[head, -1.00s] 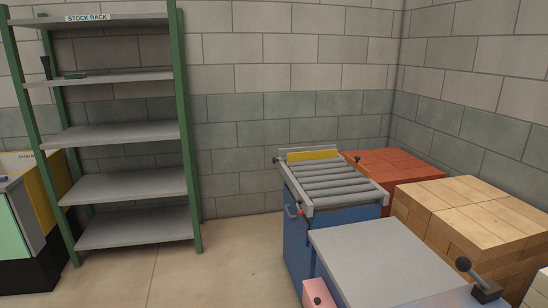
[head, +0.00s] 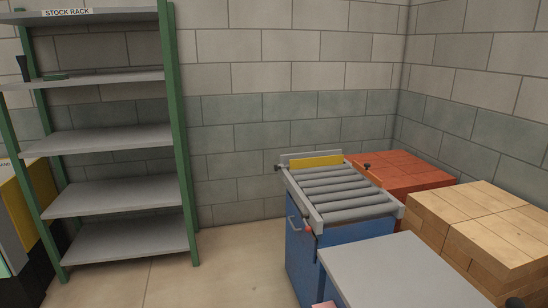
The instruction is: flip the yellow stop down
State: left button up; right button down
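The yellow stop (head: 316,162) is a flat plate standing upright across the far end of the grey roller conveyor (head: 340,193). The conveyor sits on a blue cabinet (head: 303,258). A small dark knob (head: 278,167) shows at the left of the stop, and an orange-and-dark fitting (head: 367,166) at its right side. A grey handle with a red tip (head: 300,226) is on the cabinet's near left side. Neither of my grippers is in the head view.
A grey-topped table (head: 385,270) stands in front of the conveyor. Red bricks (head: 403,171) are stacked behind right, tan bricks (head: 485,226) at the right. A green-framed stock rack (head: 110,190) with empty-looking lower shelves stands left. The floor (head: 225,262) between rack and conveyor is clear.

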aim_at(338, 159)
jog(key=i+j, duration=0.3)
jog(key=i, duration=0.25)
jog(key=i+j, duration=0.25)
jog(key=i, duration=0.35)
jog(key=i+j+z, duration=0.1)
jog(key=i+j, duration=0.2)
jog(key=i, duration=0.25)
jog(key=i+j, duration=0.35)
jog(key=i, duration=0.2)
jog(key=i+j+z, duration=0.1)
jog(key=i+j, duration=0.2)
jog(key=i, duration=0.25)
